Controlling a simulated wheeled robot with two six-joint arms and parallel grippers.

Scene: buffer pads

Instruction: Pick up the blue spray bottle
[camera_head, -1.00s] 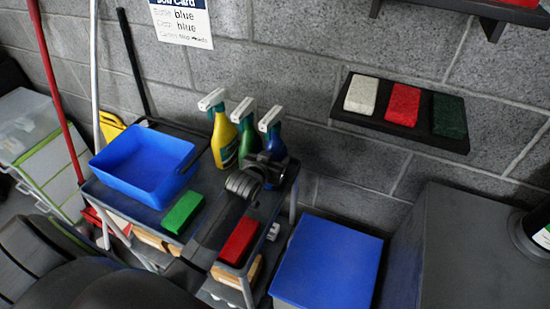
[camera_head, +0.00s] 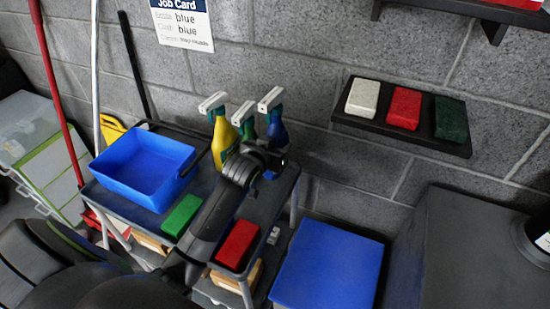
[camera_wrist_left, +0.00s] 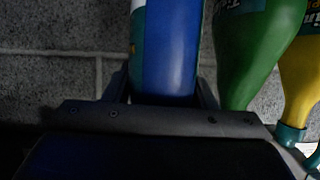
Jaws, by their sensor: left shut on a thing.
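The blue spray bottle (camera_head: 277,131), with a white and teal trigger head, is at the right end of the row of bottles on the cart. My left gripper (camera_head: 270,160) is shut on it and hides its lower part. Its trigger head stands higher than those beside it. In the left wrist view the blue bottle (camera_wrist_left: 172,45) sits between the two fingers. The green bottle (camera_wrist_left: 243,50) is close beside it there. My right gripper is not in view.
A yellow spray bottle (camera_head: 224,140) and a green spray bottle (camera_head: 246,124) stand to its left. The cart also holds a blue bin (camera_head: 135,187), a green pad (camera_head: 182,215) and a red pad (camera_head: 237,244). A block wall stands behind, with a shelf (camera_head: 345,118) of pads.

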